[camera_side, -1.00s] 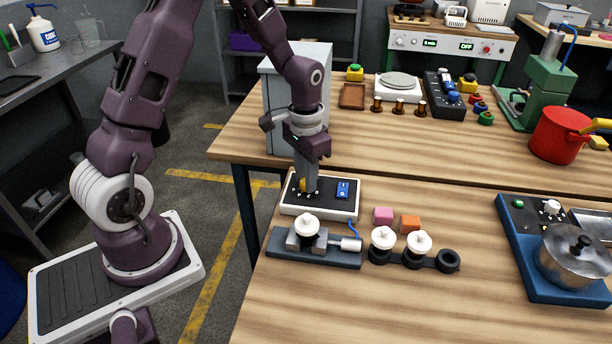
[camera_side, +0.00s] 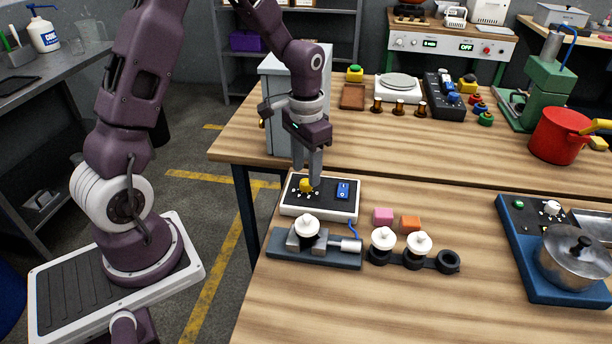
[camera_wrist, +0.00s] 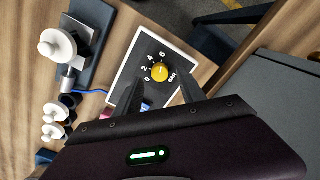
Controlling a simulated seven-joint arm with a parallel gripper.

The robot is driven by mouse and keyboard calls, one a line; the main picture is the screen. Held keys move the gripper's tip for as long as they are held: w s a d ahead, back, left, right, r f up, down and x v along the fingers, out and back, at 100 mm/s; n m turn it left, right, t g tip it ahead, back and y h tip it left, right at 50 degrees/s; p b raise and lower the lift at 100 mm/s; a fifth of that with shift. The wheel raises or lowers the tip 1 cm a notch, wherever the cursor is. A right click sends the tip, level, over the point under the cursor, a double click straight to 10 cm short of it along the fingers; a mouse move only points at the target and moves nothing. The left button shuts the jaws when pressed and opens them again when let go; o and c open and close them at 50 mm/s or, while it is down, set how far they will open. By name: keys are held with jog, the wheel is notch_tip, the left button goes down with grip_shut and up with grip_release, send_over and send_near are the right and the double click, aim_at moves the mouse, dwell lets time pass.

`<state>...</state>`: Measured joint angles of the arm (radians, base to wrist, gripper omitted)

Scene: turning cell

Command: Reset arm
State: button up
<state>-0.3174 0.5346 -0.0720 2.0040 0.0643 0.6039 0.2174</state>
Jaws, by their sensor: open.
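The yellow dial (camera_side: 306,185) sits on the black face of a white-edged panel box (camera_side: 333,211) on the wooden bench. In the wrist view the yellow dial (camera_wrist: 159,73) has white marks 0, 2, 4, 6 and the word BAR around it. Which mark it points at is too small to tell. My gripper (camera_side: 307,179) is open and points down at the dial. In the wrist view the two dark fingers of my gripper (camera_wrist: 158,77) stand apart on either side of the dial, with nothing between them touching it that I can see.
A blue rocker switch (camera_side: 343,190) is on the same panel, right of the dial. A fixture with a white knob (camera_side: 306,225) stands just in front. Pink (camera_side: 383,215) and orange (camera_side: 410,223) blocks lie to the right. A grey cabinet (camera_side: 283,110) stands behind.

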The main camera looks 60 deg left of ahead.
notch_tip(320, 180, up, 4)
jog(key=shift+r, duration=0.1)
jog(key=shift+s+d+r, duration=0.1)
jog(key=shift+r, duration=0.2)
notch_tip(320, 180, up, 7)
jog(key=t, duration=0.2)
send_over(306, 182)
jog(key=s+d, duration=0.4)
jog(key=s+d+r+t, duration=0.1)
jog(key=s+d+r, duration=0.1)
jog(key=s, duration=0.6)
jog(key=s+d+r+t, duration=0.2)
jog(key=s+d+r, duration=0.1)
jog(key=s, duration=0.5)
jog(key=shift+s+d+r+t, duration=0.2)
jog(key=shift+s+r+t, duration=0.1)
jog(key=shift+r, duration=0.5)
